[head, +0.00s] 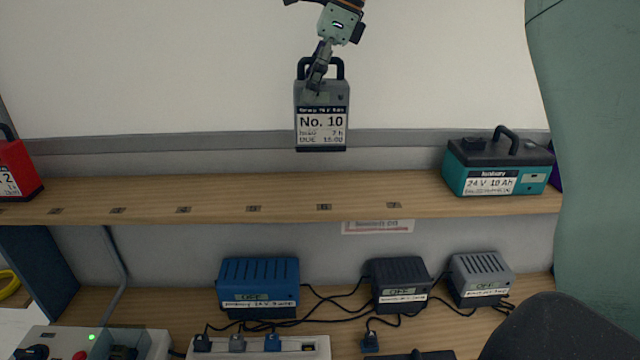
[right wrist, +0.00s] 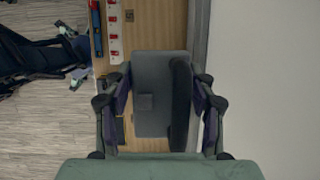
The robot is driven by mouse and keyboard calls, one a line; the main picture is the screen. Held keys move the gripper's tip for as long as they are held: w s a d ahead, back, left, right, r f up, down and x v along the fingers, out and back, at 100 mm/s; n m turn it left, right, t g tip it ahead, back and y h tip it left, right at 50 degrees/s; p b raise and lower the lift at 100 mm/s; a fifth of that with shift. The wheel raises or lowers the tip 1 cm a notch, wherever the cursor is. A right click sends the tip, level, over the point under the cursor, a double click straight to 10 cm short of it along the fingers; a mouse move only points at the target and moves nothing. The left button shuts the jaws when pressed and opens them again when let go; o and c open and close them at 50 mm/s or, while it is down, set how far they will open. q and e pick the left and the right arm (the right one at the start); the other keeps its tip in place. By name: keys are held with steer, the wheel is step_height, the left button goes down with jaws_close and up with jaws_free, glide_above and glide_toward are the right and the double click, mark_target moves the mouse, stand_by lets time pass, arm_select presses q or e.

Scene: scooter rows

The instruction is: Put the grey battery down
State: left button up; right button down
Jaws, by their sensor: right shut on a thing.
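The grey battery (head: 322,112) hangs upright in the head view, with a dark handle on top and a white label reading "No. 10". My right gripper (head: 318,72) is shut on its handle from above. In the right wrist view the battery's grey top (right wrist: 150,95) and dark handle lie between the two fingers (right wrist: 160,112). In the head view, the battery's base shows above the wooden shelf (head: 290,196), apart from it.
A teal battery (head: 496,166) stands at the shelf's right end and a red battery (head: 14,170) at its left end. The shelf between them is clear, with several small number tags on its front edge. Blue (head: 259,286), black (head: 398,284) and grey (head: 481,277) chargers with cables stand below.

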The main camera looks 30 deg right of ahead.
mark_target(315, 133)
steer(key=shift+s, duration=0.3)
steer(key=f, duration=0.4)
steer(key=w+f, duration=0.1)
steer(key=f, duration=0.1)
steer(key=shift+d, duration=0.2)
steer(key=shift+a+f, duration=0.1)
steer(key=shift+f, duration=0.05)
steer(key=shift+s+f+p, duration=0.15)
steer(key=shift+s+f, duration=0.2)
steer(key=shift+f, duration=0.3)
steer(key=shift+s+f+p, duration=0.15)
steer(key=shift+s+f, duration=0.2)
steer(key=shift+f, duration=0.3)
steer(key=shift+w+f, duration=0.1)
steer(key=shift+f, duration=0.15)
steer(key=shift+w+f, duration=0.25)
steer(key=shift+w, duration=0.2)
steer(key=c, duration=0.8)
jaws_free()
steer(key=shift+f, duration=0.2)
steer(key=shift+c, duration=0.2)
steer(key=shift+o, duration=1.4)
steer(key=shift+s+a+r, duration=0.1)
steer(key=shift+s+r, duration=0.05)
steer(key=shift+s, duration=0.1)
steer(key=shift+o, duration=0.6)
steer(key=shift+s+r, duration=0.1)
steer(key=shift+s, duration=0.1)
steer(key=shift+w+d, duration=0.1)
steer(key=shift+d, duration=0.1)
